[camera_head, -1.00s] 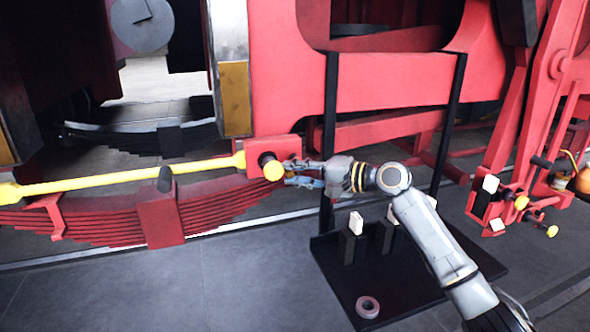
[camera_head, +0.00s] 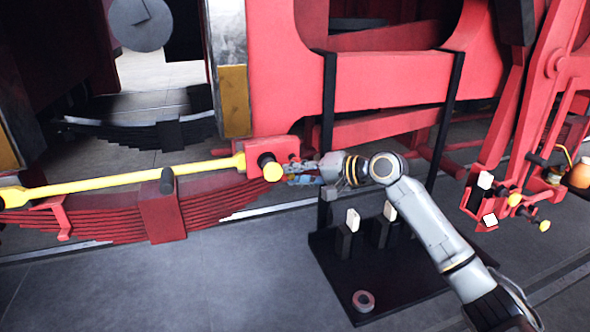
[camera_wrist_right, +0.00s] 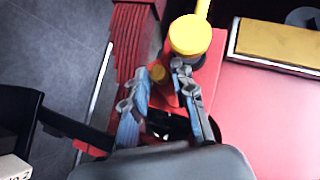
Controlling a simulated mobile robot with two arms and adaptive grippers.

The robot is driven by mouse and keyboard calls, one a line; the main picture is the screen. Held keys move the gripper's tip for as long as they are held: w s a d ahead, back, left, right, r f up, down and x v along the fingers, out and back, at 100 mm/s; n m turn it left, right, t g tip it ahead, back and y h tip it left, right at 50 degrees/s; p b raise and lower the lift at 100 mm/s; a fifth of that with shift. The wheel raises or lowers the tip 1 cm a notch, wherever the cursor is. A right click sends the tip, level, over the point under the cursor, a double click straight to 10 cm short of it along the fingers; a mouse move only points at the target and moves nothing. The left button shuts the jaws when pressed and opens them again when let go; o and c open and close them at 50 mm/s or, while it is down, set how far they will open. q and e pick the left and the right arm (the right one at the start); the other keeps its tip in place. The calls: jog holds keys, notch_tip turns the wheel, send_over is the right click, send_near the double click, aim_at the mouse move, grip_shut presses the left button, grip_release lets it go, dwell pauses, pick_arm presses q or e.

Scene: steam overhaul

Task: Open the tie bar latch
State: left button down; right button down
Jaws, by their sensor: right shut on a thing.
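The yellow tie bar (camera_head: 125,180) runs across the left of the head view, and its right end meets a red block (camera_head: 277,148). A yellow-capped knob (camera_head: 271,168) sticks out at that end; in the right wrist view its cap (camera_wrist_right: 190,35) shows just beyond the fingers. My right gripper (camera_head: 292,172) is at the right side of the red block. Its blue-grey fingers (camera_wrist_right: 160,88) are shut on a small red piece, likely the latch, which they largely hide. My left gripper is not in view.
A black stand (camera_head: 400,288) with upright posts and white-topped blocks stands below my right arm. A ring (camera_head: 364,301) lies on its base. A red leaf spring (camera_head: 215,208) lies under the bar. Red linkage with yellow-tipped knobs (camera_head: 514,199) is at the right.

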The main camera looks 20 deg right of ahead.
jog(key=shift+d+f+n+g+h+p, duration=0.15)
jog(key=shift+n+h+p, duration=0.3)
jog(key=shift+p, duration=0.6)
jog(key=shift+d+f+n+g+h+p, duration=0.2)
jog(key=shift+h+p, duration=0.35)
jog(key=shift+p, duration=0.5)
jog(key=shift+r+p, duration=0.15)
jog(key=shift+p, duration=0.15)
jog(key=shift+w+d+r+n+h+p, duration=0.1)
jog(key=shift+d+r+n+h+p, duration=0.1)
jog(key=shift+n+h+p, duration=0.3)
dwell(0.5)
jog(key=c, duration=1.4)
grip_release()
jog(key=shift+o, duration=0.5)
jog(key=shift+d+f, duration=0.1)
jog(key=v, duration=1.1)
jog(key=shift+s+r, duration=0.2)
jog(key=shift+s, duration=0.15)
